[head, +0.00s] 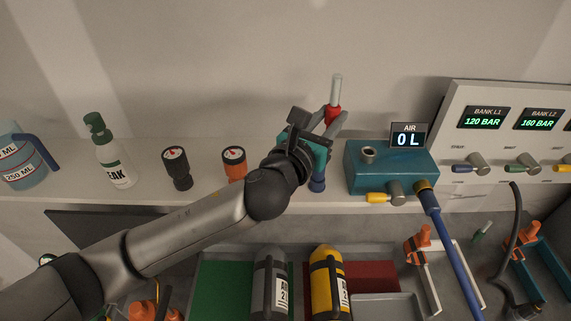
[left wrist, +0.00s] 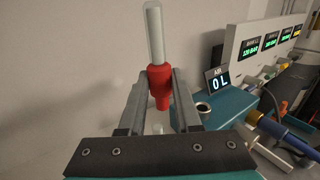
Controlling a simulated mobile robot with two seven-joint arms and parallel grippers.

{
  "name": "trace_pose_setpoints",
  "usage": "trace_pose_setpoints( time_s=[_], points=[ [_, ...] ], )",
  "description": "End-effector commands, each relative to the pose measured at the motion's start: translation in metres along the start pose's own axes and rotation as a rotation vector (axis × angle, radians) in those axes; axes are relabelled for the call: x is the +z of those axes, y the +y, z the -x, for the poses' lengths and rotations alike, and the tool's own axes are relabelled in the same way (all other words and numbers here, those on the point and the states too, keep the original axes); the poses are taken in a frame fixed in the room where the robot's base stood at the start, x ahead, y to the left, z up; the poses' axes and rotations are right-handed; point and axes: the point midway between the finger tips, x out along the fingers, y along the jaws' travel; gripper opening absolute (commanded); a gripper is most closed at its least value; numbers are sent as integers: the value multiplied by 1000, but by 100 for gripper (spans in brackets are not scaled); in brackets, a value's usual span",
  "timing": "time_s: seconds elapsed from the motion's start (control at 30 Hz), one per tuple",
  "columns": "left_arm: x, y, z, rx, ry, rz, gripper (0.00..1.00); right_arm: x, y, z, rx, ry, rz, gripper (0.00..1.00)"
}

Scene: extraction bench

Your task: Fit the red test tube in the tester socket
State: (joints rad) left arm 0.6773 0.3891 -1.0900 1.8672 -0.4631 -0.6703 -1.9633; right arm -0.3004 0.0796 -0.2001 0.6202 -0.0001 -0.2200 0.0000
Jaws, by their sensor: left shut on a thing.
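The red test tube, a clear glass tube with a red collar, is held upright in the air in the head view (head: 333,113) and in the left wrist view (left wrist: 160,80). My left gripper (head: 334,118) is shut on its red collar, one finger on each side. The tester is a teal box (head: 395,178) on the shelf with an AIR display reading 0 L. Its round socket (head: 368,152) is on top at the left and looks empty. The tube is above and left of the socket, apart from it; the socket (left wrist: 204,107) also shows in the left wrist view. My right gripper is not in view.
A blue hose (head: 452,250) runs down from the tester's front. A pressure panel (head: 510,130) stands to the right. A black gauge (head: 177,168), an orange gauge (head: 234,162) and bottles (head: 110,155) stand left. Grey and yellow cylinders (head: 327,285) lie below.

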Motion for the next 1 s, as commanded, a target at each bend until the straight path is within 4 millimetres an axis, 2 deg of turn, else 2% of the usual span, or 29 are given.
trace_pose_setpoints(
  time_s=[0.8,1.0],
  points=[
    [0,-67,-48,-17,-1,1,0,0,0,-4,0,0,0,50],
    [1,-74,-53,-18,-1,0,0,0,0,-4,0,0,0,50]
  ],
)
